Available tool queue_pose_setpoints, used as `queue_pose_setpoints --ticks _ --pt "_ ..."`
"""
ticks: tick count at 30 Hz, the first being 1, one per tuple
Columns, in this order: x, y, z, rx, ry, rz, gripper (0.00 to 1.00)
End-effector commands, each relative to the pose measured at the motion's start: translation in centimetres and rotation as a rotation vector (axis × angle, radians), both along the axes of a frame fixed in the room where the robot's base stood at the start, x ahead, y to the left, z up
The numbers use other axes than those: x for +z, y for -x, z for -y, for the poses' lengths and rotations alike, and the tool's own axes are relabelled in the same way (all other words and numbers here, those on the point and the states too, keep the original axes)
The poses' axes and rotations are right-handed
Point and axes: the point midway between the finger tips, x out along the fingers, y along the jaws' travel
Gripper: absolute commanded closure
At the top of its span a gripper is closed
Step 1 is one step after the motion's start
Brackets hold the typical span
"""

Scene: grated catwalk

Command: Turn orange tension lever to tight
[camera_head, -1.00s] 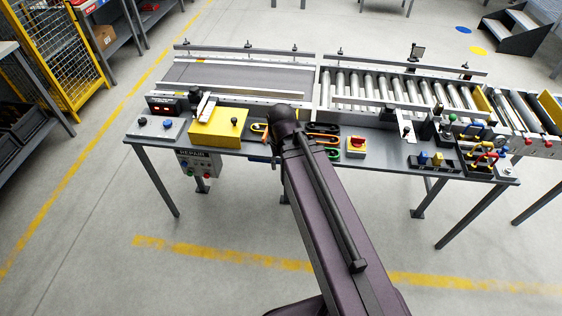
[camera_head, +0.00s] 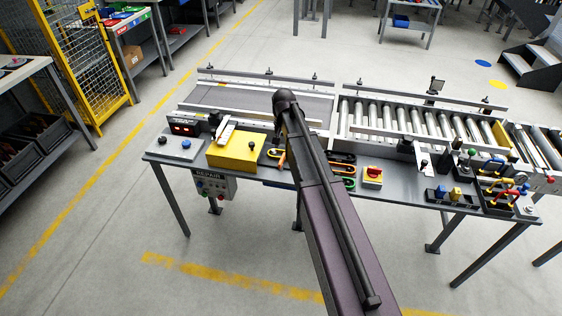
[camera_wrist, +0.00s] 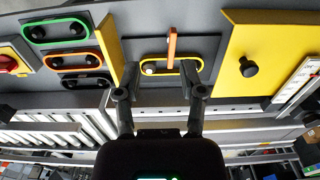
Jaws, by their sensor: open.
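The orange tension lever (camera_wrist: 172,47) shows in the wrist view as a thin bar standing out from a yellow-rimmed oval slot (camera_wrist: 193,61). It lies a little right of the middle. In the head view the orange lever (camera_head: 282,160) shows just left of my arm. My gripper (camera_wrist: 159,74) is open and empty in the wrist view. Its two fingers reach toward the yellow-rimmed slot, and the lever stands between their lines, nearer the right finger. I cannot tell whether they touch the panel. No tight marking is legible. My arm hides the gripper in the head view.
A yellow block (camera_head: 235,151) with a black knob stands left of the lever in the head view. Green- and orange-rimmed slots (camera_head: 342,170) and a red knob on a yellow box (camera_head: 372,176) lie to the right. Conveyors (camera_head: 420,118) run behind; open floor lies in front.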

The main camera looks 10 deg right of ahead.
Motion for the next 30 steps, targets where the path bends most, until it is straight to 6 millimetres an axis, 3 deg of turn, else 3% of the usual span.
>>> queue_pose_setpoints --ticks 1,7,30 --pt "0.0 -2.1 0.0 -0.021 0.000 0.000 0.49" --pt "0.0 -5.0 0.1 -0.079 0.000 0.000 0.49" --pt "-1.0 -5.3 0.2 -0.088 0.000 0.000 0.49"
